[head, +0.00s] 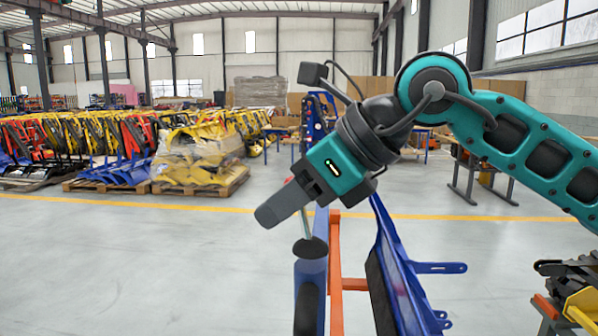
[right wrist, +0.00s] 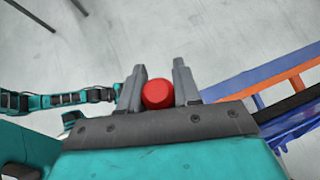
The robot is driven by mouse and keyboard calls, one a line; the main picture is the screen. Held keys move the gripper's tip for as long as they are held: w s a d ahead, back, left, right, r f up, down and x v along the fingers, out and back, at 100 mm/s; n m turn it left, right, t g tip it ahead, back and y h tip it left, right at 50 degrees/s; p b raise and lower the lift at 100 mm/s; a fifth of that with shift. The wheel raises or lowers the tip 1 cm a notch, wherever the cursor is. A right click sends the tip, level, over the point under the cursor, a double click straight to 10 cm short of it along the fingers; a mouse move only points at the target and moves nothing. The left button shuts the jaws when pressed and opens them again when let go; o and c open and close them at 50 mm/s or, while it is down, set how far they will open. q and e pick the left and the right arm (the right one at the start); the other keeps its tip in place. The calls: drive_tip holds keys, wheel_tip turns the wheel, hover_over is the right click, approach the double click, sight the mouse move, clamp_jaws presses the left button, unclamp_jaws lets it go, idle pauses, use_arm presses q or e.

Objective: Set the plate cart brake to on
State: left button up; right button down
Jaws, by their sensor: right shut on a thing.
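The brake lever shows in the head view as a thin silver rod (head: 306,224). It rises, leaning slightly left, from a dark cap on a blue post (head: 311,272) of the plate cart. My right gripper (head: 280,205) is at the rod's top, pointing down and left. In the right wrist view, a round red knob (right wrist: 158,94) sits between the two grey fingers of my right gripper (right wrist: 160,70), which is shut on it. The fingers hide most of the knob in the head view. My left gripper is in neither view.
The cart's orange bar (head: 336,280) and a blue frame with a dark panel (head: 395,265) stand right of the post. Pallets with yellow and blue parts (head: 198,160) stand far back left. The floor (head: 130,270) at left is clear.

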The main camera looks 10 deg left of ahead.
drive_tip(key=shift+a+f+h+p, duration=0.3)
drive_tip(key=shift+a+h+p, duration=0.15)
drive_tip(key=shift+h, duration=0.4)
drive_tip(key=shift+a+f+h+p, duration=0.3)
drive_tip(key=shift+h+p, duration=0.25)
drive_tip(key=shift+h, duration=0.3)
drive_tip(key=c, duration=0.9)
unclamp_jaws()
drive_tip(key=shift+r, duration=0.1)
drive_tip(key=v, duration=1.2)
drive_tip(key=shift+d+r, duration=0.15)
drive_tip(key=shift+r, duration=0.15)
